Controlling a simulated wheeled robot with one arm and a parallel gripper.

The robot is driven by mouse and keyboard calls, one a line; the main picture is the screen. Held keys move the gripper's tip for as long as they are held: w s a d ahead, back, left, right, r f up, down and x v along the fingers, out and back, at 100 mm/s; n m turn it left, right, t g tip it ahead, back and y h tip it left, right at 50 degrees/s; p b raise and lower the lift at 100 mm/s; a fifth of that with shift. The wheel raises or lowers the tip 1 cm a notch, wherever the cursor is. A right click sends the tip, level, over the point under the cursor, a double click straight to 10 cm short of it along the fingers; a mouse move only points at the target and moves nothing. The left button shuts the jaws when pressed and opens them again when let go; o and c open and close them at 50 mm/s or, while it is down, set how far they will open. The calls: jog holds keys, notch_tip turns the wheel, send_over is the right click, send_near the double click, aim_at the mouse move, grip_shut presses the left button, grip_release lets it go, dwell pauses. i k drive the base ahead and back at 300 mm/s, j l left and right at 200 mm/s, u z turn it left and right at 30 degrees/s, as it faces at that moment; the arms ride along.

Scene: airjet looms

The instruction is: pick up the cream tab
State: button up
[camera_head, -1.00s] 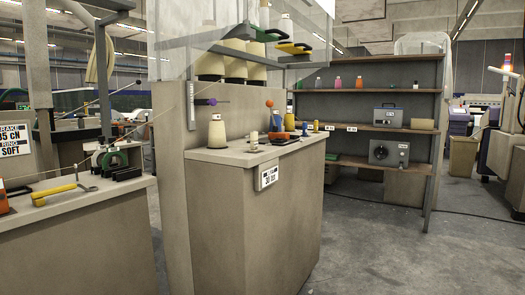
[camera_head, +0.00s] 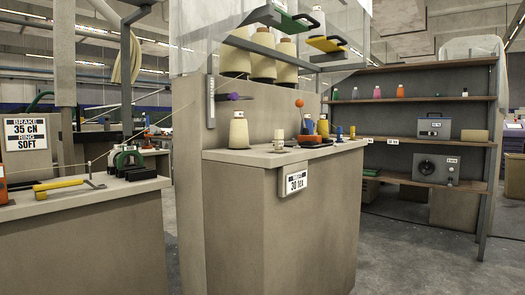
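I cannot make out for certain which thing is the cream tab. A small cream cylinder-like piece (camera_head: 279,137) stands on the top of the middle cabinet (camera_head: 225,155), right of a cream cone of yarn (camera_head: 239,131). A small cream block (camera_head: 475,135) lies on the middle shelf of the rack at the right. My gripper is not in view.
The left counter (camera_head: 100,196) holds a yellow-handled tool (camera_head: 58,184) and a green-and-black device (camera_head: 127,160). The rack (camera_head: 428,62) stands at right. Grey floor (camera_head: 415,255) is open in front of it.

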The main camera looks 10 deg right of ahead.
aim_at(278, 133)
jog(key=i+l, duration=0.15)
jog(key=l, duration=0.25)
jog(key=i+l+u, duration=0.15)
jog(key=l, duration=0.2)
jog(key=i+l, duration=0.2)
jog(key=l, duration=0.2)
jog(key=i+l+u, duration=0.1)
jog(key=l, duration=0.3)
jog(key=i+l, duration=0.15)
jog(key=l, duration=0.25)
jog(key=i+l+u, duration=0.15)
jog(key=l, duration=0.3)
jog(key=i+l, duration=0.1)
jog(key=l, duration=0.3)
jog(key=i+l+u, duration=0.1)
jog(key=l, duration=0.35)
